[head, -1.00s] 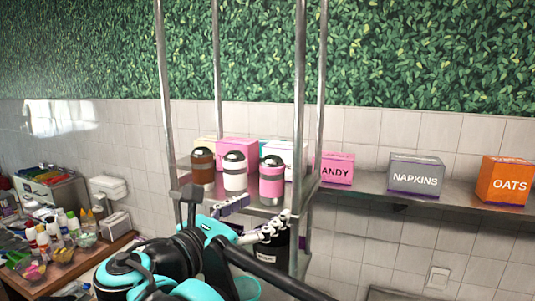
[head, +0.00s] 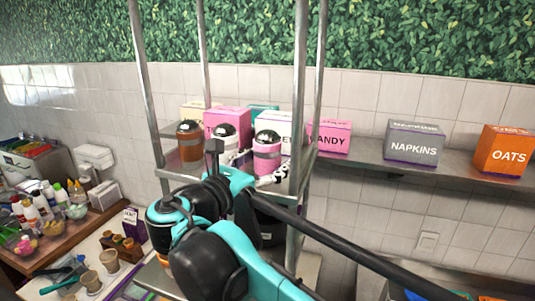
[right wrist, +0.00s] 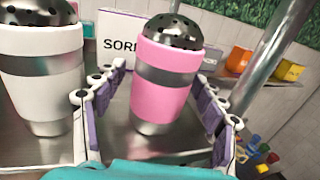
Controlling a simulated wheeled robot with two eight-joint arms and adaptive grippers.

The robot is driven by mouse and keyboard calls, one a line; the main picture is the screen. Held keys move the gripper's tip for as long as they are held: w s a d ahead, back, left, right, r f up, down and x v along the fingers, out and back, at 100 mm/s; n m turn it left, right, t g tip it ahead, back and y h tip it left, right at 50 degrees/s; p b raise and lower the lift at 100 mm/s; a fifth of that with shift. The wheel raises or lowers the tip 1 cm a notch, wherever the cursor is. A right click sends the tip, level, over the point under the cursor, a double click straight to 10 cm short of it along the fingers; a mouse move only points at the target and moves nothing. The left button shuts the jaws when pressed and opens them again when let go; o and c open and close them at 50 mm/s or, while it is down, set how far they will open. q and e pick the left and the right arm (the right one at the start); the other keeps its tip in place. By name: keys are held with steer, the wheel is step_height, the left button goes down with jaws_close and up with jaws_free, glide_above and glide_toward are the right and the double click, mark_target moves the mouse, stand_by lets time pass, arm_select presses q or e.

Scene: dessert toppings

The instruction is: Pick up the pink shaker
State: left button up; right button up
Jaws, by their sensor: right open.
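The pink shaker (head: 267,157), with a dark domed top and silver bands, stands upright on the metal shelf. In the right wrist view the pink shaker (right wrist: 162,85) stands between the two spread fingers of my right gripper (right wrist: 155,90). The gripper is open, with visible gaps beside the shaker. In the head view my right gripper (head: 253,172) is at the shelf's front, low by the shaker, partly hidden by my arm. My left gripper is not in view.
A white shaker (right wrist: 42,70) stands close left of the left finger. A brown shaker (head: 189,142) is farther left. Boxes, including a pink one (head: 228,122), stand behind. A metal post (head: 307,110) rises just right of the pink shaker.

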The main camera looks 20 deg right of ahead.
steer(key=shift+s, duration=0.25)
steer(key=shift+c, duration=0.9)
steer(key=shift+w, duration=0.3)
steer(key=c, duration=1.2)
steer(key=shift+o, duration=0.2)
steer(key=shift+s, duration=0.15)
steer(key=shift+r, duration=0.1)
